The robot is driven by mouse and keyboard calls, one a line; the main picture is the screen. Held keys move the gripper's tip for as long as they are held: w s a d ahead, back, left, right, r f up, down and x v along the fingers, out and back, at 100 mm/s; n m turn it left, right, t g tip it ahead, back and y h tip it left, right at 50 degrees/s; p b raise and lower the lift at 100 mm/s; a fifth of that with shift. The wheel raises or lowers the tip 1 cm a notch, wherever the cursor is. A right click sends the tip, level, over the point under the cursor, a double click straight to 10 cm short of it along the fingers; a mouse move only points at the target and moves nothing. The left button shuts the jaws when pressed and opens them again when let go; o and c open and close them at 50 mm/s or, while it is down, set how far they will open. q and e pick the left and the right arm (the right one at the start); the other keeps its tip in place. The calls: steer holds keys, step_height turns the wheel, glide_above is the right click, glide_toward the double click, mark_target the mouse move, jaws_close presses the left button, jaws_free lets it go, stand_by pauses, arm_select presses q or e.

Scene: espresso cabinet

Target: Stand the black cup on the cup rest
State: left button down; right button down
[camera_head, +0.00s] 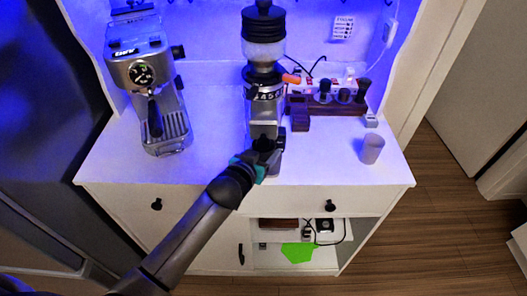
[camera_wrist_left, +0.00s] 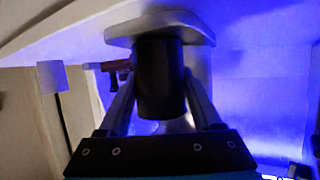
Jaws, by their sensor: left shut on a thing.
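My left gripper (camera_head: 265,153) is at the foot of the coffee grinder (camera_head: 264,95), near the front of the cabinet top. It is shut on the black cup (camera_wrist_left: 160,82), which sits between the two fingers (camera_wrist_left: 162,100) in the left wrist view. That view appears upside down. A pale grey plate (camera_wrist_left: 160,27), seemingly the grinder's foot and cup rest, lies against or very close to the cup's end; I cannot tell whether they touch. In the head view, my gripper and the grinder partly hide the cup. My right gripper is not in view.
An espresso machine (camera_head: 147,75) stands on the left of the cabinet top (camera_head: 215,165). A pale cup (camera_head: 371,148) stands at the right. A dark wooden stand (camera_head: 325,106) with tools is behind it. The cabinet top between the espresso machine and grinder is clear.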

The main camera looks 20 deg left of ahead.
arm_select(q)
steer(key=shift+c, duration=0.3)
jaws_free()
steer(key=shift+f, duration=0.15)
steer(key=shift+o, duration=0.3)
steer(key=shift+s, duration=0.1)
steer(key=shift+s+a+p, duration=0.15)
steer(key=shift+s+p, duration=0.45)
steer(key=shift+s, duration=0.35)
steer(key=shift+s+a+p, duration=0.1)
steer(key=shift+s+p, duration=0.5)
steer(key=shift+s, duration=0.3)
steer(key=shift+s+a+p, duration=0.15)
steer(key=shift+s+p, duration=0.5)
steer(key=shift+s, duration=0.65)
steer(key=shift+s+a+p, duration=0.1)
steer(key=shift+s+p, duration=0.55)
steer(key=shift+s, duration=0.65)
steer(key=s+d+p, duration=0.2)
steer(key=s+p, duration=0.1)
steer(key=s, duration=0.6)
steer(key=shift+s+d, duration=0.3)
steer(key=shift+d, duration=0.05)
